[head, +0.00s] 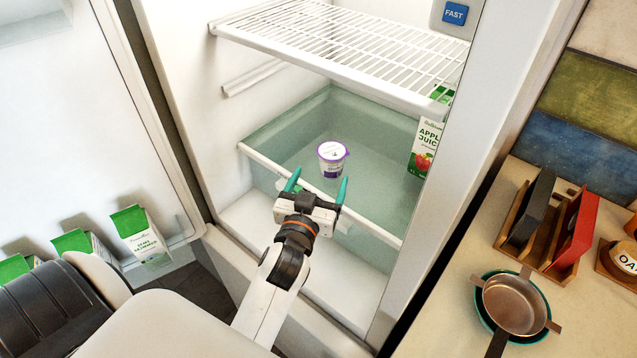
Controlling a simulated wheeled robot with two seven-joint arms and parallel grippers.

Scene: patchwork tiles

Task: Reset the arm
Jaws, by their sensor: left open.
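My left gripper (318,186) is in front of the fridge's clear drawer (372,207), with its two teal fingers spread apart and nothing between them. A small white and purple yogurt cup (333,158) stands upright in the drawer, just beyond the fingertips and apart from them as far as I can see. My left arm (267,290) reaches up from the bottom of the head view. My right gripper is not in view.
A wire shelf (345,47) hangs above the drawer. An apple juice carton (427,145) stands at the drawer's right. The open fridge door (85,100) holds several cartons (140,233). A counter (440,290) at right bears a pan (514,303) and a rack (520,240).

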